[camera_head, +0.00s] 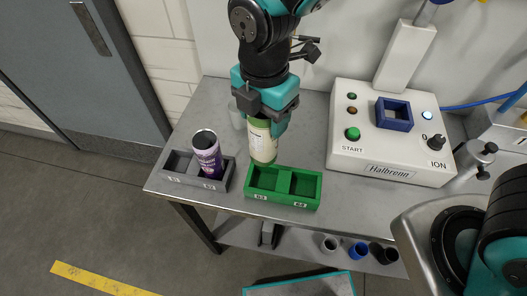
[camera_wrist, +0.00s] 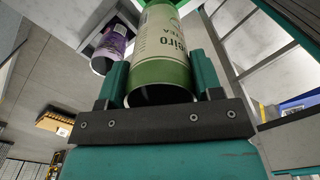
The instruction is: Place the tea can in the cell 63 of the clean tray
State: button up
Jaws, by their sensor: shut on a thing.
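The tea can (camera_head: 262,142), pale cream with green bands, is held upright by my gripper (camera_head: 265,112), above and just behind the left cell of the green tray. In the wrist view the same can (camera_wrist: 165,50) sits between the fingers of my gripper (camera_wrist: 162,85). The green tray (camera_head: 282,202) has two cells, and both look empty. Its left label looks like 63; the right one is too small to read surely. The can's lower end appears close to the tray's back edge; whether it touches cannot be told.
A grey tray (camera_head: 225,184) stands to the left, with a purple can (camera_head: 207,158) leaning in its right cell. A white Halbrenn machine (camera_head: 375,155) with buttons and a blue square holder (camera_head: 394,114) stands at the right. Several cups sit on the lower shelf.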

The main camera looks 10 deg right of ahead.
aim_at(265, 156)
notch_tip(265, 156, down, 12)
jog(key=shift+f+p, duration=0.15)
jog(key=shift+p, duration=0.95)
jog(key=shift+f, duration=0.15)
jog(key=o, duration=1.2)
